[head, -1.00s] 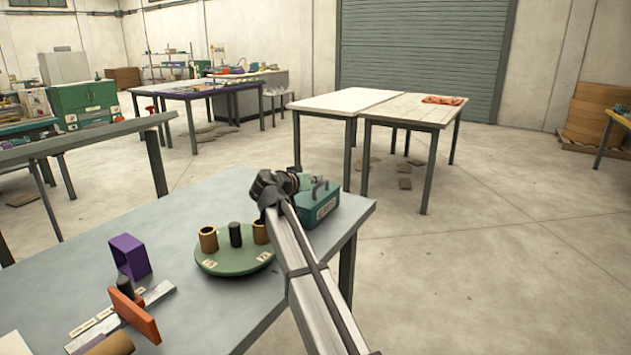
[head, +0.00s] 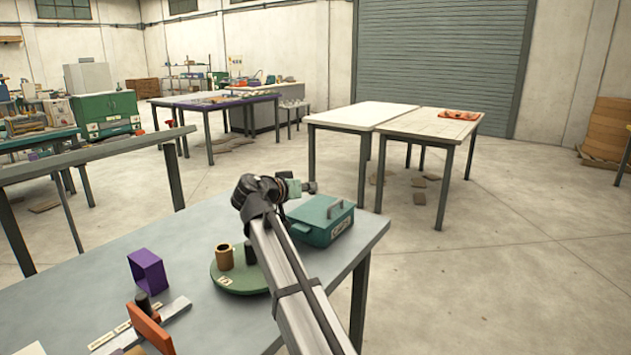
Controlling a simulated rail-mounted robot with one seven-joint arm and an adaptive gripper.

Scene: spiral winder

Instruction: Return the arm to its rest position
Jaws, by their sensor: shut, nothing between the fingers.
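My arm reaches from the bottom of the head view out over the grey table (head: 75,300). Its dark wrist joint is bent, and the hand points to the right. My gripper (head: 309,187) is small in view at the end of the hand, shut and empty. It shows above and behind the teal toolbox (head: 323,222), apart from it as far as I can see. The fingertips are too small to make out clearly.
A green disc (head: 238,281) carries a brown cylinder (head: 224,257) and a dark post, partly hidden by my arm. A purple frame (head: 148,271) and an orange plate (head: 149,328) are at left.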

